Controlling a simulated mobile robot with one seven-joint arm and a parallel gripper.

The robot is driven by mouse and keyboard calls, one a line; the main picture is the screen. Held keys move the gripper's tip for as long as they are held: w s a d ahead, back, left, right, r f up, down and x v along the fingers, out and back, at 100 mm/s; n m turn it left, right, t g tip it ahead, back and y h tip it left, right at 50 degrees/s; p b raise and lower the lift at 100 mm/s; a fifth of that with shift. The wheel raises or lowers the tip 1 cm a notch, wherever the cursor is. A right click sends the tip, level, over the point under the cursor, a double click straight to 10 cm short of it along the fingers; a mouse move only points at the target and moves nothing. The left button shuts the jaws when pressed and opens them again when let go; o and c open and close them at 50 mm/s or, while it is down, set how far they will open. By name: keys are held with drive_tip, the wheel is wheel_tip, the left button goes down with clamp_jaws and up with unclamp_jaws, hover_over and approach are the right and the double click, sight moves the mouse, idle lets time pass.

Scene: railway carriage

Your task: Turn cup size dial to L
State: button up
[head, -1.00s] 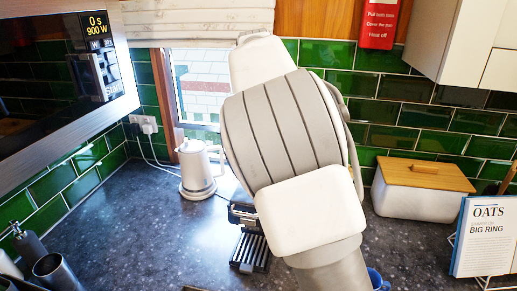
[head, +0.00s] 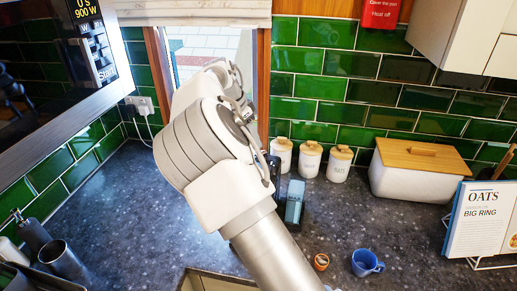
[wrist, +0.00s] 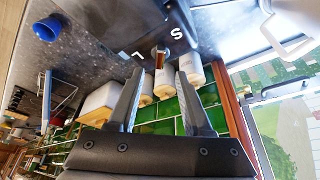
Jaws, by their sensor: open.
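In the wrist view, a small dark dial (wrist: 160,50) with a brown part is at the top middle, on a grey panel (wrist: 140,15). A white S (wrist: 178,34) is up to its right and a letter that looks like L (wrist: 137,56) is to its left. The view is tilted, and I cannot tell which letter the dial points to. My gripper (wrist: 160,76) is open, its two fingers spread below the dial on either side of it, and nothing is held. I cannot tell how far the tips are from the dial. My arm hides much of the head view's middle.
A blue cup (head: 366,263) stands on the dark counter (head: 130,220). Several white jars (head: 310,161) and a wooden-lidded box (head: 418,172) stand by the green tiles. An oats book (head: 480,222) is at right, a dark metal cup (head: 62,261) at left.

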drive_tip(key=p+x, duration=0.1)
drive_tip(key=x, duration=0.5)
drive_tip(key=shift+d+f, duration=0.1)
drive_tip(key=shift+f, duration=0.3)
clamp_jaws()
